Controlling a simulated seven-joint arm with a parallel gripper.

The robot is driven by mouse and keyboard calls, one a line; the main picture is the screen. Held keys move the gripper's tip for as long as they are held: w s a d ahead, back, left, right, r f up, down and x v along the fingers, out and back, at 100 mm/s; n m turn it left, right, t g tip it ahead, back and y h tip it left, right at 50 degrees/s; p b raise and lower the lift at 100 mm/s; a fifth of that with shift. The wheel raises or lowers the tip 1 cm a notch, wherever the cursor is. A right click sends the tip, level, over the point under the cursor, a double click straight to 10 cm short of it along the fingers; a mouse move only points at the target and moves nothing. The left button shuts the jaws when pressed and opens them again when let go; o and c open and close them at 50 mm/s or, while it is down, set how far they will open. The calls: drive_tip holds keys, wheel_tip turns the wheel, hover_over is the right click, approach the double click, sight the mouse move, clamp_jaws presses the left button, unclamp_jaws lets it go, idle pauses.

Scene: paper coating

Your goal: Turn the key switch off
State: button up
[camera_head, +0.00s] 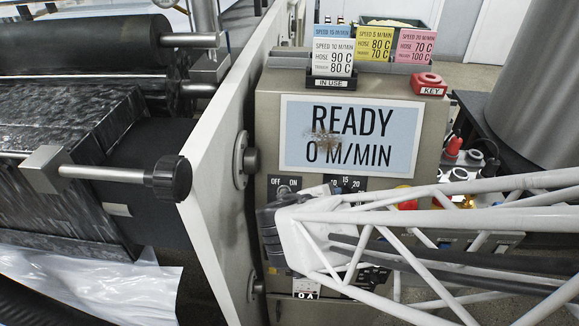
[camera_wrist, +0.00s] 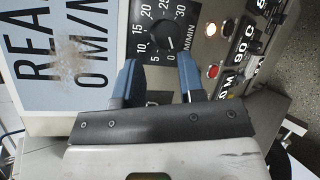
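The key switch plate (camera_head: 284,186), black and marked OFF and ON, is on the front of the beige control cabinet, below the READY display. The key itself and its angle cannot be made out. My gripper (camera_head: 272,222) is close in front of the panel, at and just below this plate, and hides part of it. In the wrist view my gripper (camera_wrist: 157,66) has its two blue fingers well apart. Part of a black plate with a pale mark (camera_wrist: 158,98) shows between them. No thing is visibly held.
The display (camera_head: 350,138) reads READY and 0 M/MIN. A speed dial (camera_wrist: 165,36) points near 0. A red KEY holder (camera_head: 430,85) and coloured cards (camera_head: 375,45) are on top of the cabinet. A white plate (camera_head: 215,170) and rollers (camera_head: 80,45) stand at left.

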sight(283, 198)
drive_tip(key=a+f+n+t+y, duration=0.1)
drive_tip(key=a+n+t+y, duration=0.1)
drive_tip(key=a+n, duration=0.2)
drive_tip(key=s+a+f+n+t+y, duration=0.1)
drive_tip(key=a+f+n+y, duration=0.1)
drive_tip(key=a+n, duration=0.2)
drive_tip(key=a, duration=0.3)
drive_tip(key=shift+a+t+y, duration=0.4)
drive_tip(key=shift+w+d, duration=0.1)
drive_tip(key=shift+w, duration=0.1)
drive_tip(key=shift+x, duration=3.7)
clamp_jaws()
